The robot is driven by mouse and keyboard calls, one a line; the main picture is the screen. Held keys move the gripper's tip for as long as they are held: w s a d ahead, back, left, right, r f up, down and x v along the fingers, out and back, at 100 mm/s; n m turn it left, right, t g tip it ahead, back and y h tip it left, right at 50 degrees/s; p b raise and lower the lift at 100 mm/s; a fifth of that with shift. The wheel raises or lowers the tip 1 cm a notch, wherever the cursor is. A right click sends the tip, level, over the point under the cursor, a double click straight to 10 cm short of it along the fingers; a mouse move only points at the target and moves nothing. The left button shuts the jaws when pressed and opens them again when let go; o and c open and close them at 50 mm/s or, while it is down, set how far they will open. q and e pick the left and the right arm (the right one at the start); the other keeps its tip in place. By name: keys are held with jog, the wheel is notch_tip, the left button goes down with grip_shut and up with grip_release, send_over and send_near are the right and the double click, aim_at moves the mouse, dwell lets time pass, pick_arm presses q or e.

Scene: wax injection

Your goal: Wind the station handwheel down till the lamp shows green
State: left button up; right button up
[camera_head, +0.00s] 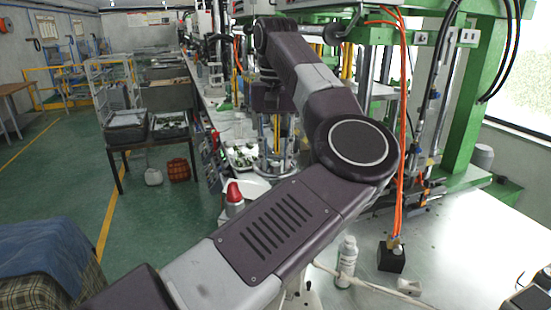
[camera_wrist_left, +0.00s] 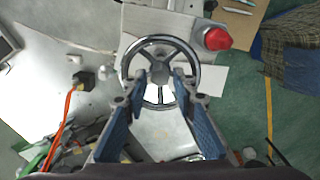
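The handwheel (camera_wrist_left: 143,46) is a silver metal ring with spokes and a hub, seen in the left wrist view. My left gripper (camera_wrist_left: 161,80) reaches over it with its two blue fingers spread apart. The fingertips are on either side of the hub, inside the rim; I cannot tell whether they touch it. The lamp has a red dome (camera_wrist_left: 217,38) beside the wheel; it also shows red in the head view (camera_head: 234,194). In the head view my left arm covers the wheel and the left fingers. My right gripper is in neither view.
A white bottle (camera_head: 347,262) and a black block (camera_head: 391,257) with orange hoses stand on the metal table (camera_head: 460,265). Green machine frames (camera_head: 468,120) rise at the right. The blue cloth (camera_head: 40,255) is at the lower left. Open green floor lies left of the bench.

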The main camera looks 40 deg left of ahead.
pick_arm(q)
jog(key=shift+s+f, duration=0.1)
jog(key=shift+f, duration=0.05)
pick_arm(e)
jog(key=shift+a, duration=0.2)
pick_arm(q)
grip_shut()
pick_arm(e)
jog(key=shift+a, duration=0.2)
pick_arm(q)
jog(key=shift+m, duration=0.3)
